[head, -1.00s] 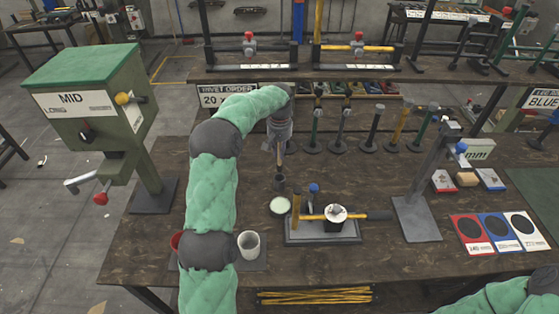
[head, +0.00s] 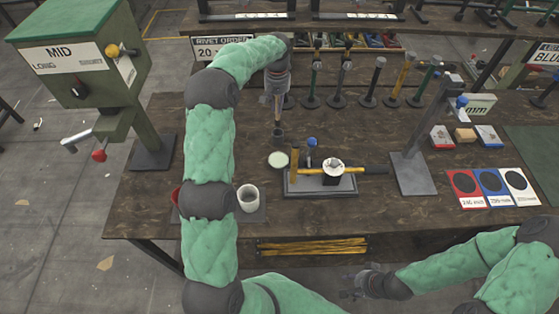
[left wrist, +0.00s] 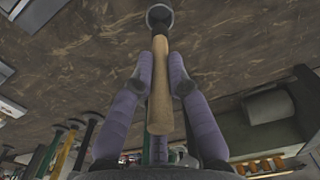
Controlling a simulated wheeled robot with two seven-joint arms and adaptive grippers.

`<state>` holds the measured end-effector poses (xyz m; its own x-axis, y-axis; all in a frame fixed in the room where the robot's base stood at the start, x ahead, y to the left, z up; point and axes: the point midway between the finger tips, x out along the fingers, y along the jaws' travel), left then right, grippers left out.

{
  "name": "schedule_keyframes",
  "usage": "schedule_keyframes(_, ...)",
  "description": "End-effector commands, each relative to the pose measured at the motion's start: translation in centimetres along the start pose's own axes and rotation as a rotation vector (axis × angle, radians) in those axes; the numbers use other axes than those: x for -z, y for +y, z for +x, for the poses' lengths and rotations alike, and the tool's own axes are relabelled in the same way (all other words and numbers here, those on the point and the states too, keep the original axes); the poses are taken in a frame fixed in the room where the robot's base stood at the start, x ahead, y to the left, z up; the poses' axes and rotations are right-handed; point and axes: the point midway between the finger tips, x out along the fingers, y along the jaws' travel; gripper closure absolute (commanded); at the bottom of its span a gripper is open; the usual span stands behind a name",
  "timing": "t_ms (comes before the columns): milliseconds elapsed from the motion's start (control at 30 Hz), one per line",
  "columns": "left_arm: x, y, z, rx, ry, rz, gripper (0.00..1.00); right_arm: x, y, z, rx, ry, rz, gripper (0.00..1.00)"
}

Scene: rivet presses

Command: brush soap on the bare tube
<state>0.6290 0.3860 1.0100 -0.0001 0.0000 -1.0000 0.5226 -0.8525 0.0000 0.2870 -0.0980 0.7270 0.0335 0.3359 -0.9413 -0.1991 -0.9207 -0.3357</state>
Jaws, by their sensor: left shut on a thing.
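My left gripper (head: 275,98) is shut on the brush's light wooden handle (left wrist: 160,95) and points down. The brush's dark round head (head: 277,132) hangs just behind the soap dish (head: 278,160), a small round dish with pale contents; it shows at the top of the left wrist view (left wrist: 160,16). Whether it touches anything is unclear. A yellow tube (head: 372,170) lies across a grey fixture (head: 310,188), through a dark block with a white top (head: 333,168). A blue-knobbed post (head: 312,146) stands behind it. My right gripper (head: 362,284) is low in front of the table, its fingers unclear.
A white cup (head: 248,197) stands left of the fixture, with a red one (head: 175,196) partly hidden by my arm. Upright tubes (head: 375,85) line the back. A grey stand (head: 414,172) and colored cards (head: 492,187) are right. A green press (head: 80,60) stands left.

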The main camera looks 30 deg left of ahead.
Motion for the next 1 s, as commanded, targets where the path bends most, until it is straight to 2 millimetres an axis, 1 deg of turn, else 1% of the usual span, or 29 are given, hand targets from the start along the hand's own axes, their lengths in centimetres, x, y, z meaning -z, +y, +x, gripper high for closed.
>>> schedule_keyframes(500,0.0,0.0,0.0,0.000,0.000,0.000,1.00,0.0,0.0,0.0,0.000,0.000,0.000,0.60)
schedule_keyframes(667,-0.5,0.0,-0.2,0.002,0.001,0.000,1.00,0.0,-0.2,-0.6,0.000,0.000,0.000,0.60)
schedule_keyframes(767,-1.3,0.0,-0.5,0.005,0.001,-0.001,1.00,-0.1,-0.5,-1.5,0.000,0.000,0.000,0.60)
schedule_keyframes(833,-2.3,0.0,-0.6,0.006,0.000,-0.001,1.00,-0.1,-0.8,-2.4,0.000,0.000,0.000,0.60)
schedule_keyframes(1000,-5.2,-0.1,-0.5,0.009,0.002,-0.002,1.00,-0.2,-1.6,-4.5,0.000,0.000,0.000,0.60)
